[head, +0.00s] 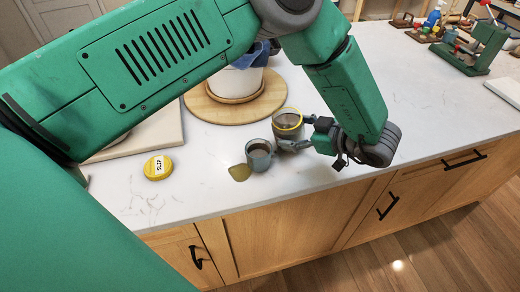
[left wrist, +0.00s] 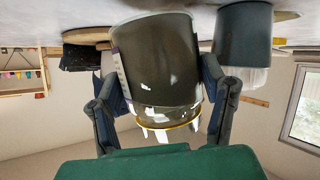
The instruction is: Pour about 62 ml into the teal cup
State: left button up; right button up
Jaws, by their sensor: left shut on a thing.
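My left gripper (head: 300,134) is shut on a clear jar (head: 288,118) with a yellow rim. In the left wrist view, which is upside down, the jar (left wrist: 158,62) sits between the two fingers. It holds grey-olive liquid, has a scale on its side and looks near upright, with a slight tilt. I cannot tell whether its base touches the counter. The teal cup (head: 258,154) stands upright just left of the jar, close to it. The cup also shows in the left wrist view (left wrist: 243,35). Its contents are unclear. My right gripper is out of view.
An olive patch (head: 239,172) lies on the counter (head: 215,195) beside the cup. A yellow lid marked SLIP (head: 158,168) lies to the left. A round wooden board (head: 205,108) with a white pot is behind. A green tool (head: 472,50) stands at the far right.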

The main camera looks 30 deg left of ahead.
aim_at(301, 117)
pick_arm(q)
jog(key=shift+r, duration=0.15)
jog(key=shift+w+d+f+b, duration=0.1)
jog(key=shift+w+f+b, duration=0.1)
jog(key=shift+f+b, duration=0.25)
jog(key=shift+w+d+f+m+g+y+b, duration=0.15)
jog(key=shift+w+m+g+y+b, duration=0.2)
jog(key=shift+m+g+y+b, duration=0.3)
notch_tip(301, 117, up, 7)
jog(key=p, duration=0.6)
